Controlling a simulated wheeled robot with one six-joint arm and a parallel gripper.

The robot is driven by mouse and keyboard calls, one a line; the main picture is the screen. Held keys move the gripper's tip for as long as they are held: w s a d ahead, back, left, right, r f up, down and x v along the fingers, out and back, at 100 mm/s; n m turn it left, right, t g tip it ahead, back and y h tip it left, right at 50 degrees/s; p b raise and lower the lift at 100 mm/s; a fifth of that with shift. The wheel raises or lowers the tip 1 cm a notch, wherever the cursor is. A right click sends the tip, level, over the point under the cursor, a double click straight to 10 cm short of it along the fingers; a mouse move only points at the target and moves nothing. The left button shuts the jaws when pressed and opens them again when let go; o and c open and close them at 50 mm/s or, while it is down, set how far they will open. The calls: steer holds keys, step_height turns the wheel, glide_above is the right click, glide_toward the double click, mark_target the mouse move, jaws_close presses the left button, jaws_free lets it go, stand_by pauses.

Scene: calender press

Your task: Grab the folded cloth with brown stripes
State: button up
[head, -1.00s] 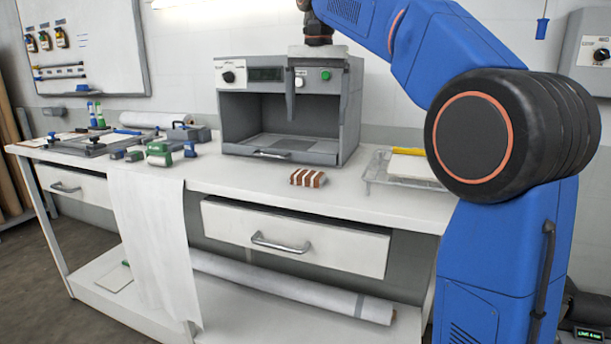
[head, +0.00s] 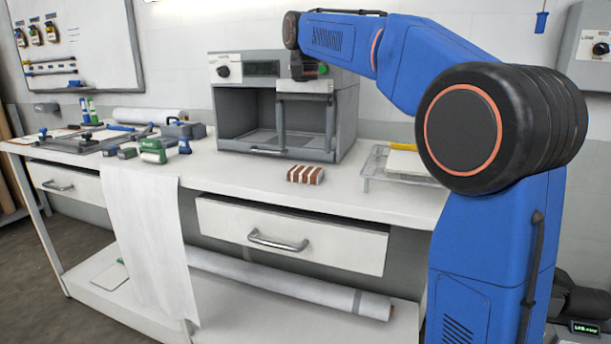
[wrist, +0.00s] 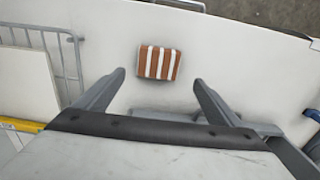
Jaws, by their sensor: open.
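The folded cloth (head: 306,175) with brown and white stripes lies on the white bench top, in front of the grey press. It also shows in the wrist view as a small striped block (wrist: 157,62), ahead of the fingers and roughly centred between them. My gripper (head: 305,129) hangs in front of the press opening, above and behind the cloth. In the wrist view my gripper (wrist: 157,78) has its two grey fingers wide apart with nothing between them. The cloth is apart from both fingers.
The grey press (head: 232,118) stands close behind the cloth. A wire rack (head: 380,177) with a pale sheet is to its right. A half-open drawer (head: 290,235) is below the bench edge. Tools and small bottles crowd the bench's left; bench around the cloth is clear.

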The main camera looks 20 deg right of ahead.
mark_target(305, 170)
steer(key=shift+f, duration=0.95)
steer(key=f, duration=0.2)
steer(key=s+f, duration=0.1)
steer(key=f, duration=0.1)
steer(key=shift+f, duration=0.55)
steer(key=shift+w, duration=0.1)
steer(key=shift+c, duration=0.5)
steer(key=c, duration=1)
